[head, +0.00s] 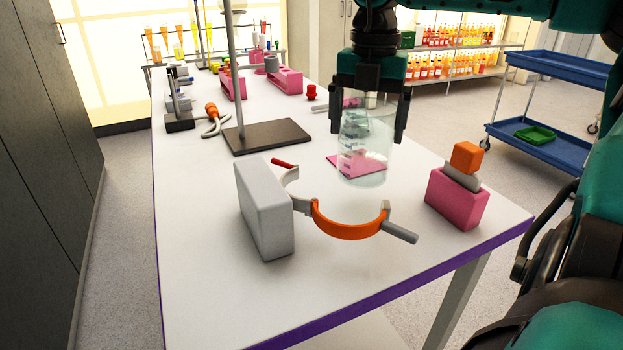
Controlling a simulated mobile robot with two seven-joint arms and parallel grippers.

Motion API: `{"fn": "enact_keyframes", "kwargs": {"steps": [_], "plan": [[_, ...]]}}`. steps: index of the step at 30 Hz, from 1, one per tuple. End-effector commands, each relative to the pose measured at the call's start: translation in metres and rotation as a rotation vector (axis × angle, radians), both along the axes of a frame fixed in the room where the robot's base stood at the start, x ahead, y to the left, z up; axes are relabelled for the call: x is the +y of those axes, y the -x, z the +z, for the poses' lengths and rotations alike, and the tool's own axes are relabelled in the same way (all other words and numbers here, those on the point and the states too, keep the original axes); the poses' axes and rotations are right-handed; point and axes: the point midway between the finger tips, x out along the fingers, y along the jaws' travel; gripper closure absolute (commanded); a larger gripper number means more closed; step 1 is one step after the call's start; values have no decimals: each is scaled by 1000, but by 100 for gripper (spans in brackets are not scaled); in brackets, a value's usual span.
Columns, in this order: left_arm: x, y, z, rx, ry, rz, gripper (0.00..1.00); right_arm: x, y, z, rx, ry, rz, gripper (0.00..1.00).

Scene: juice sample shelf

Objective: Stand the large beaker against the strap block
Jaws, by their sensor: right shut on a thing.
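The large beaker (364,158) is clear glass and upright, right of centre in the head view. My right gripper (372,128) points down and is shut on it, one dark finger on each side of its upper part. A pink mat (337,162) shows behind and through the beaker; I cannot tell whether the beaker's base touches the table. The strap block (268,212) is a grey upright slab nearer to me and to the left. Its open orange strap (345,228) curves out to the right, in front of and apart from the beaker. My left gripper is not in view.
A pink block (456,200) with a grey piece and an orange cube (466,157) stacked on it stands at the right. A dark stand base (266,137) with a tall rod is behind the strap block. The near tabletop (215,290) is clear.

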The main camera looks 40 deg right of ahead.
Motion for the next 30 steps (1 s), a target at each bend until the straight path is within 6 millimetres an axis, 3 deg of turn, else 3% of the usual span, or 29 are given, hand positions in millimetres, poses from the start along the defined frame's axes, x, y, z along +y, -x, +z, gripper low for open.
{"fn": "enact_keyframes", "kwargs": {"steps": [3,9,21,30], "plan": [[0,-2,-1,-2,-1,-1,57,26,-8,-16,5,3,5,47],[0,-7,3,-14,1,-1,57,55,-17,-31,3,0,2,47],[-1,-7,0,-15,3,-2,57,87,-28,-54,2,1,0,47],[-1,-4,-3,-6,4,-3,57,91,-29,-56,-2,0,-2,47]]}}
